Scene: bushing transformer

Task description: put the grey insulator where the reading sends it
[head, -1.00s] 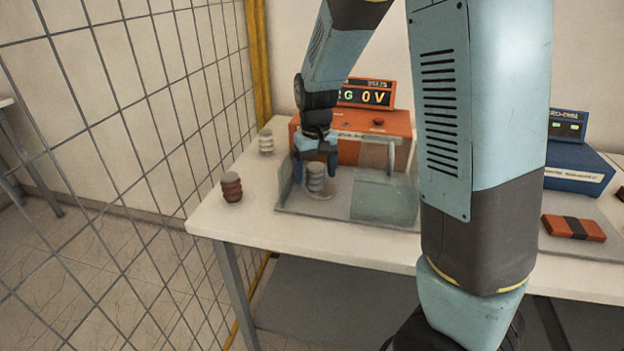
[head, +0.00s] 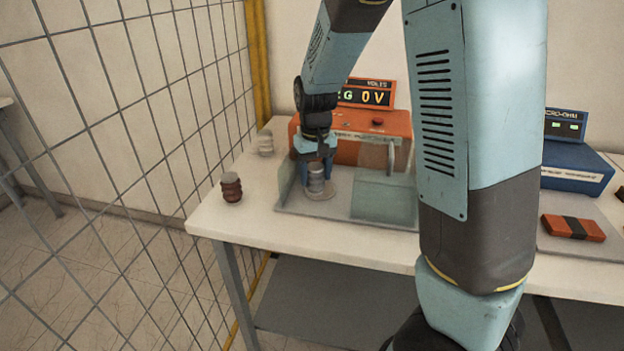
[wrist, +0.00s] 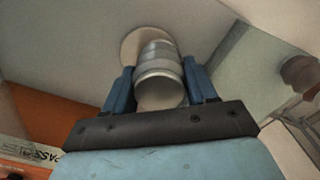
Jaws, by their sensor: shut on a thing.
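The grey insulator (head: 317,181) stands upright on a round pad (head: 320,194) inside the open tester bay. My gripper (head: 317,172) is over it from above, with its blue fingers on either side of it. In the wrist view my gripper (wrist: 162,90) is shut on the grey insulator (wrist: 158,70), and the round pad (wrist: 133,45) shows just beyond it. The orange tester (head: 375,135) stands behind, and its display (head: 366,96) reads "0 V" after a partly hidden letter group ending in G.
A brown insulator (head: 231,187) stands at the table's left edge. A pale insulator (head: 265,143) stands behind it. Clear panels (head: 385,196) flank the bay. A blue micro-ohm meter (head: 575,168) and an orange-and-black block (head: 573,227) lie right. Wire mesh (head: 110,110) runs along the left.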

